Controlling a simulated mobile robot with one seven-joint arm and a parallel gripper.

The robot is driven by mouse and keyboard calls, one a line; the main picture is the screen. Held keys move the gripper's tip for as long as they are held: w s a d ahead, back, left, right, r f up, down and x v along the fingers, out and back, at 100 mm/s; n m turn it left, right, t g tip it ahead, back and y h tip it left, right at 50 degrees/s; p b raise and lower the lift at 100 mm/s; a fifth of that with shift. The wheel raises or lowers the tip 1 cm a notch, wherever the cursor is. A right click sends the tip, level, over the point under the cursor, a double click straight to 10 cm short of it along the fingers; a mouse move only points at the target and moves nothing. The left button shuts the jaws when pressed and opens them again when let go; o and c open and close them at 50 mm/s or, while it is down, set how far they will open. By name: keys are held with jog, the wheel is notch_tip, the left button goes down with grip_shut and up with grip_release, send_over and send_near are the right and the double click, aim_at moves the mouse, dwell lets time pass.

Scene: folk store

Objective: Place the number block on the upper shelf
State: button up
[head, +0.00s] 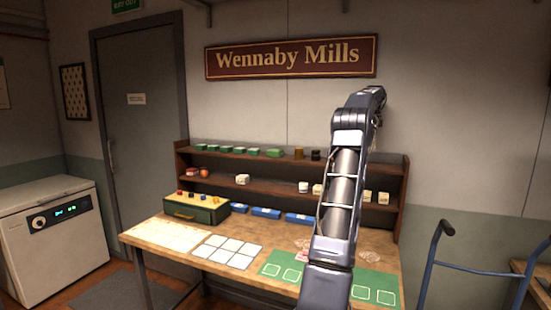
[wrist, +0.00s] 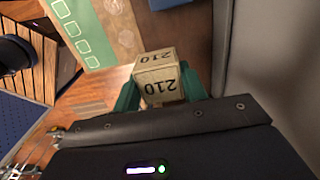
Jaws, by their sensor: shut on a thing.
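The number block (wrist: 168,74) is a pale tan cube with a black "210" on two visible faces. My gripper (wrist: 170,86) is shut on it, with a green finger at each side of the block in the wrist view. In the head view my arm rises in front of the shelf unit, and the gripper and block cannot be made out there. The upper shelf (head: 288,160) is the dark wooden top board above the table. It bears several green boxes (head: 252,152), a brown jar (head: 299,153) and a dark jar (head: 316,155).
The lower shelf (head: 273,190) holds pale blocks (head: 242,179) and small items. The table (head: 150,240) below carries a drawer box (head: 196,208), blue trays (head: 265,212), a white card grid (head: 227,252) and green mats (head: 284,268). My arm hides part of the shelves.

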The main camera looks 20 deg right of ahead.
jog(key=shift+f, duration=4.6)
jog(key=shift+f, duration=0.15)
jog(key=o, duration=1)
jog(key=shift+c, duration=0.2)
